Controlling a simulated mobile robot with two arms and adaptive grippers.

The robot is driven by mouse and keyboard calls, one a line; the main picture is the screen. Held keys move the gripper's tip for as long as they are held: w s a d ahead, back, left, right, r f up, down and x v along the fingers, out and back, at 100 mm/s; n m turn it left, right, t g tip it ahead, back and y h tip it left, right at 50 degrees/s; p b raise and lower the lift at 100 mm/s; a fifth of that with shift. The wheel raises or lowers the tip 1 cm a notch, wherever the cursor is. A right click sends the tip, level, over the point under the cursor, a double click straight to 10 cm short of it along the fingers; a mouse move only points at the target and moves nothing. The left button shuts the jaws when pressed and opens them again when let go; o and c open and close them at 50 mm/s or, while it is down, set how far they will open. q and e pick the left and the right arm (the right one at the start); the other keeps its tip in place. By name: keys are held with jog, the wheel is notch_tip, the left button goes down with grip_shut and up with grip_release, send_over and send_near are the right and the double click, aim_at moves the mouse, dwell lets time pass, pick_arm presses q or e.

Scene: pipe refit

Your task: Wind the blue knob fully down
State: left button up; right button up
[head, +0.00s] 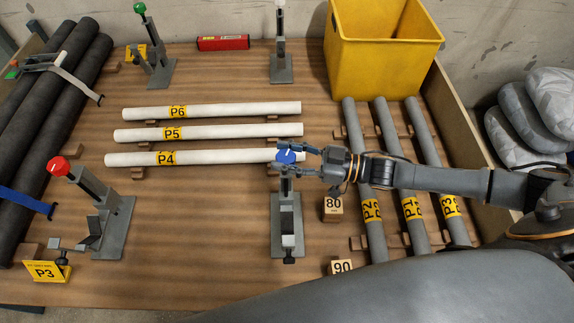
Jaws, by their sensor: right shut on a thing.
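The blue knob (287,157) sits on top of a grey upright clamp stand (286,228) at the centre of the table. A white pointer line shows on its top. My right gripper (290,158) comes in from the right, with its fingers around the knob, shut on it. Part of the knob is hidden by the fingers. My left gripper is not in view.
White pipes P6 (230,109), P5 (230,131) and P4 (220,158) lie left of the knob. Grey pipes (383,150) lie under my right arm. A red-knob stand (59,166), a green-knob stand (140,8) and a yellow crate (375,58) stand around.

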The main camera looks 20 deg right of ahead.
jog(key=shift+n+g+y+b, duration=0.8)
jog(key=shift+n+g, duration=0.3)
jog(key=shift+g, duration=0.5)
jog(key=shift+a+r+g, duration=0.1)
jog(key=shift+g, duration=0.2)
jog(key=o, duration=1.2)
jog(key=shift+w+a, duration=0.1)
jog(key=shift+a, duration=0.05)
jog(key=shift+c, duration=0.2)
jog(key=v, duration=1.2)
